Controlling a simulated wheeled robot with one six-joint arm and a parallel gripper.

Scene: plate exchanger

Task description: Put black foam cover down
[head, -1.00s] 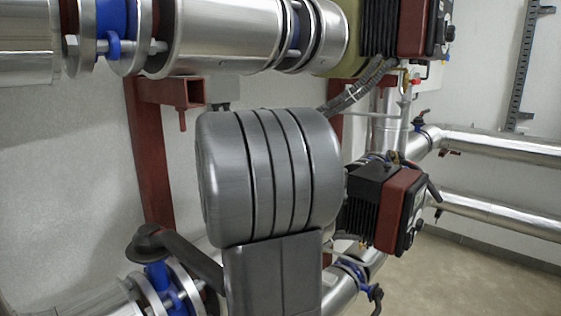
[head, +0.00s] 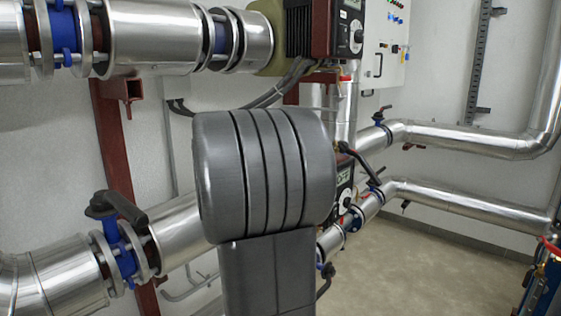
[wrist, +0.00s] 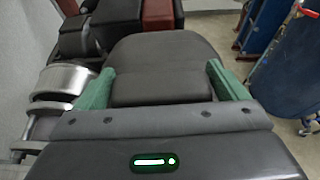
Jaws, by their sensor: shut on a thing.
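In the wrist view the black foam cover (wrist: 160,55) sits between the two green fingers of my gripper (wrist: 162,85). It looks like a dark, rounded block, and the fingers press on its left and right sides. Its underside and far side are hidden. In the head view neither the cover nor the fingers show. My own grey arm stands across the middle of that picture and hides what lies behind it.
Silver pipes (head: 150,40) with blue valves run along the left wall. A black and red pump (head: 312,28) sits at the top. Bare floor (head: 420,270) lies at the right, with blue equipment (wrist: 290,80) on the right in the wrist view.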

